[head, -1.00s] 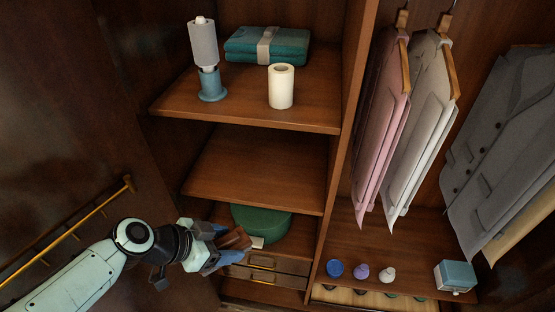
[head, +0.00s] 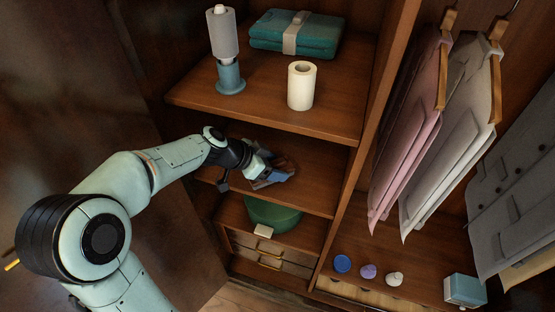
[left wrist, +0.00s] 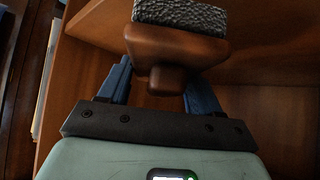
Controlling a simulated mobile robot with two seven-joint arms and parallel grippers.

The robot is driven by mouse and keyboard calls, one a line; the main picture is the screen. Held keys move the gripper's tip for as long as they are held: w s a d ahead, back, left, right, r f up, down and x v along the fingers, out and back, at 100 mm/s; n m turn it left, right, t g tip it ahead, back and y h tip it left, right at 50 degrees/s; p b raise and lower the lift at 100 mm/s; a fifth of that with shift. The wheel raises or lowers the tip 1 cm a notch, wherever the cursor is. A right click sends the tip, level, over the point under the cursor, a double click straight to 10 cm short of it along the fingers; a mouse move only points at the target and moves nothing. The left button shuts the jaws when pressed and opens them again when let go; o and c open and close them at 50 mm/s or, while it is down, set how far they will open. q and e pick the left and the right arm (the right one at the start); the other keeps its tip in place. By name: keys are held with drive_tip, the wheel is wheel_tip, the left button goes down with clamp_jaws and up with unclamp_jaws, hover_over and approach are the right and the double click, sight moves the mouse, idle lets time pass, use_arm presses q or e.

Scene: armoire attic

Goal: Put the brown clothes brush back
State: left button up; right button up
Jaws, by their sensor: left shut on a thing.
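The brown clothes brush (head: 285,166) is in my left gripper (head: 272,178), over the middle shelf (head: 318,188) of the armoire. In the left wrist view the brush (left wrist: 175,47) shows its brown wooden back and grey bristles, with its knob between the two blue fingers of my left gripper (left wrist: 157,80). The bristles face away from the gripper. I cannot tell whether the brush touches the shelf. My right gripper is not in view.
The upper shelf (head: 240,108) holds a lint roller on a blue stand (head: 224,50), a white roll (head: 301,86) and folded teal cloth (head: 296,34). A green round box (head: 272,213) sits below the middle shelf. Jackets (head: 440,130) hang at right.

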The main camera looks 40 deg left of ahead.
sight(278, 158)
use_arm(q)
drive_tip(key=w, duration=0.1)
drive_tip(key=w+a, duration=0.1)
drive_tip(key=w, duration=0.1)
drive_tip(key=shift+p, duration=0.35)
drive_tip(key=shift+w+f, duration=0.15)
drive_tip(key=shift+f, duration=1.6)
drive_tip(key=shift+f, duration=0.1)
drive_tip(key=o, duration=0.9)
drive_tip(key=shift+o, duration=0.2)
drive_tip(key=shift+r, duration=0.2)
drive_tip(key=v, duration=0.7)
drive_tip(key=shift+s+a+r+b, duration=0.1)
drive_tip(key=shift+s+b, duration=0.1)
drive_tip(key=shift+b, duration=0.15)
